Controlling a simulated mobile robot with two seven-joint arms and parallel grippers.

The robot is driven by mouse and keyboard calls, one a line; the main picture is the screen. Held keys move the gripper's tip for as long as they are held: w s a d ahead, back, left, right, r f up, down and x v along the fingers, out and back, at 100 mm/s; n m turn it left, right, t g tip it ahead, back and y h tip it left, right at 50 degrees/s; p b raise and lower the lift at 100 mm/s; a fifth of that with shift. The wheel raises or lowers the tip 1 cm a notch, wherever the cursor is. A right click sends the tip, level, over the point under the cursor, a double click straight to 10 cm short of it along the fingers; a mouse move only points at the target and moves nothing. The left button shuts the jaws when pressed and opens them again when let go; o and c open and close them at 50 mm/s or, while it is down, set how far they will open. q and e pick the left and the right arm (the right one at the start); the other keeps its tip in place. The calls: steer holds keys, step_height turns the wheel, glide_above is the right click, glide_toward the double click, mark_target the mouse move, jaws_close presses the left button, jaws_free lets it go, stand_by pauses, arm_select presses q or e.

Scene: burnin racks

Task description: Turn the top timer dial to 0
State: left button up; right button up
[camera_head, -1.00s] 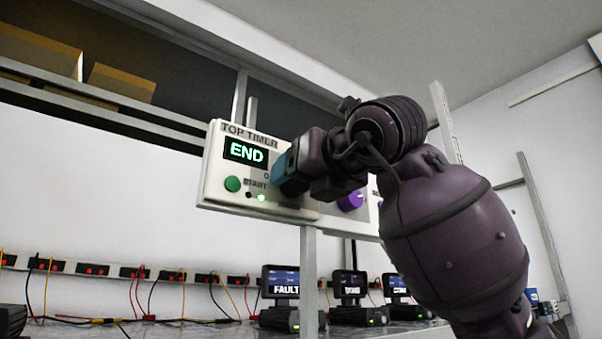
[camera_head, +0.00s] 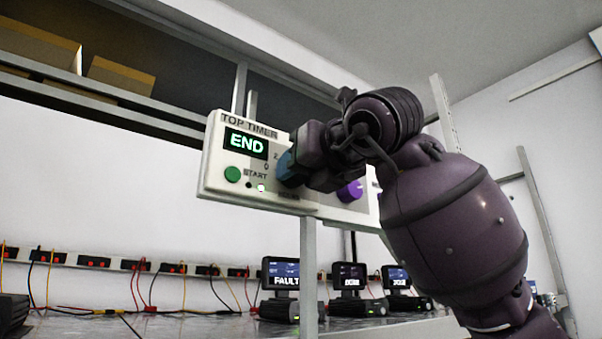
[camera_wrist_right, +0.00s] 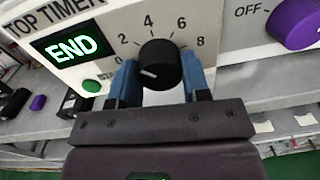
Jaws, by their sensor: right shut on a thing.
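The top timer panel (camera_head: 215,180) is a white box on a post, with a lit display (camera_head: 246,143) reading END. Its black dial (camera_wrist_right: 161,64) shows in the wrist view, with numbers around it. The dial's white mark points left and slightly down, close to the 0 side. My right gripper (camera_wrist_right: 160,78) is shut on the dial, one blue finger on each side. In the head view my right gripper (camera_head: 285,168) hides the dial. My left gripper is in neither view.
A green START button (camera_head: 233,174) is left of the dial. A purple knob (camera_head: 350,191) marked OFF in the wrist view is to the right. Small display units (camera_head: 280,273) stand on the bench below, one reading FAULT. Shelves with boxes (camera_head: 121,75) are at upper left.

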arm_select(q)
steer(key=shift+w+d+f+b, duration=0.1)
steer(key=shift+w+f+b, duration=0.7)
steer(key=shift+b, duration=0.8)
arm_select(e)
steer(key=shift+n, duration=3.7)
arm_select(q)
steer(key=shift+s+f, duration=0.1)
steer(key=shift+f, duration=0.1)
arm_select(e)
steer(key=o, duration=0.9)
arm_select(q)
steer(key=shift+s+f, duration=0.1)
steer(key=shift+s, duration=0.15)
